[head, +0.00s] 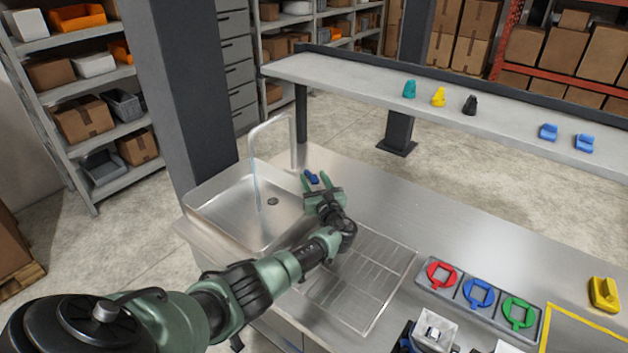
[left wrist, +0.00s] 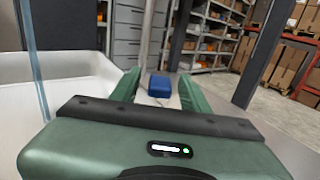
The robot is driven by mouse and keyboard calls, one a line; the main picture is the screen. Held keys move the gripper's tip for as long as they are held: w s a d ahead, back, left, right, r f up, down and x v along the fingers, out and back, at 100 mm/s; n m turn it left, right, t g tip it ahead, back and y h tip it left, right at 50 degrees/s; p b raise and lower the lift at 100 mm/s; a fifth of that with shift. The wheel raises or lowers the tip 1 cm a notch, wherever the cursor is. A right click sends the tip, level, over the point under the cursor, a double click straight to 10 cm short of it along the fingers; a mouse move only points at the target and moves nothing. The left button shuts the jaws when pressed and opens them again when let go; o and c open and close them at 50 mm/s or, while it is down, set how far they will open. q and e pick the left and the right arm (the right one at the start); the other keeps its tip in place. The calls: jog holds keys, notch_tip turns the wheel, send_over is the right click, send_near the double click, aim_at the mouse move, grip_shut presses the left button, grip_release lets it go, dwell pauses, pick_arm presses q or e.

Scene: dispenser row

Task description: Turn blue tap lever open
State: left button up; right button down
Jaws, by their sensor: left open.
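The blue tap lever (head: 312,178) is a small blue piece on the counter by the foot of the metal tap (head: 293,140), behind the sink's right side. My left gripper (head: 315,183) is open, its two green fingers pointing away from me on either side of the lever. In the left wrist view the blue lever (left wrist: 160,86) shows between the finger ends, with nothing gripped. I cannot tell whether either finger touches it. A thin pale blue stream (head: 255,185) hangs from the spout into the sink basin (head: 215,205). My right gripper is not in view.
A ribbed drainboard (head: 370,275) lies under my left arm. A yellow piece (head: 604,294) stands at far right. A raised shelf (head: 350,82) with small coloured pieces runs behind the counter.

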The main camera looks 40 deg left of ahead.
pick_arm(q)
jog(key=shift+d, duration=0.1)
jog(key=v, duration=0.7)
jog(key=shift+s+d, duration=0.25)
